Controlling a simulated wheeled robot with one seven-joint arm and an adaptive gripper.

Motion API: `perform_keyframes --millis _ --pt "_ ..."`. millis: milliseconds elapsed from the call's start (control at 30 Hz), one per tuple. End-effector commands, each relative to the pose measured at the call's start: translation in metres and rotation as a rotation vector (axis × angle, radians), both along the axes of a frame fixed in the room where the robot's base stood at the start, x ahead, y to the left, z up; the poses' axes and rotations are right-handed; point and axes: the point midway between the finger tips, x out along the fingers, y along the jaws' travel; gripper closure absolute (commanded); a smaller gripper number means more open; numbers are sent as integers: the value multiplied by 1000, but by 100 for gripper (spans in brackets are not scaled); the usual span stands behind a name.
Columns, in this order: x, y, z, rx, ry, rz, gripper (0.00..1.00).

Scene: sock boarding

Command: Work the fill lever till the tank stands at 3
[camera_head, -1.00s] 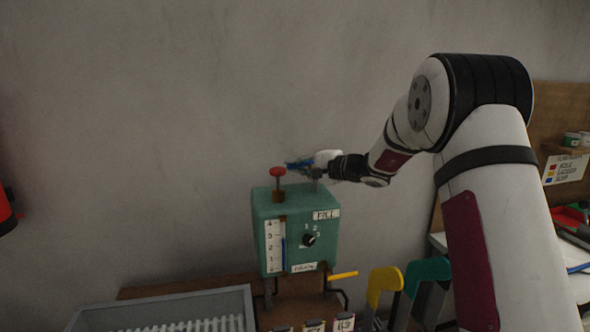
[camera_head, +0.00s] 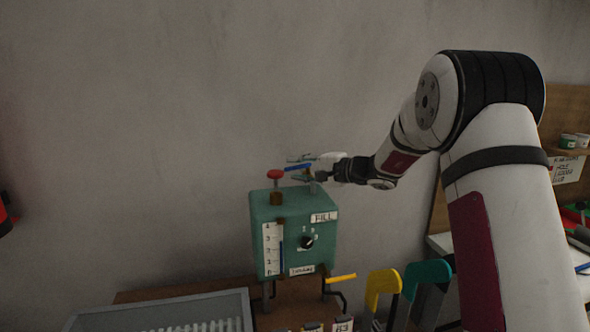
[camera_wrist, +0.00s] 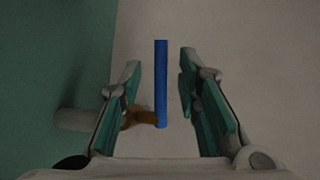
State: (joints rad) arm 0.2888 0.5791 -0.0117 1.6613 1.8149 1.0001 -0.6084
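The green tank (camera_head: 323,262) stands on a brown bench. On its front are a FILL label (camera_head: 324,217) and a white gauge (camera_head: 270,240) numbered up to 4. The gauge's thin blue column (camera_head: 282,258) tops out near the 3, though it is small to read exactly. The blue fill lever (camera_head: 298,167) is above the tank top. My gripper (camera_head: 302,168) is around the lever, coming from the right. In the wrist view, the blue lever (camera_wrist: 161,60) lies between my two open fingers, with a gap on both sides.
A red knob (camera_head: 275,174) stands on the tank top, left of the lever. A black dial (camera_head: 307,242) is on the front and a yellow-handled tap (camera_head: 341,278) at lower right. A grey tray (camera_head: 160,310) and yellow and teal forms (camera_head: 428,270) flank the tank.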

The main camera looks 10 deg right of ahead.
Motion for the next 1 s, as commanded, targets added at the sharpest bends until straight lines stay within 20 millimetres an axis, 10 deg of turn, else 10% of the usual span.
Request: perform_keyframes --millis 500,1000 --pt "-71 -58 17 0 0 -1 69" --pt "-78 -63 18 0 0 1 69"
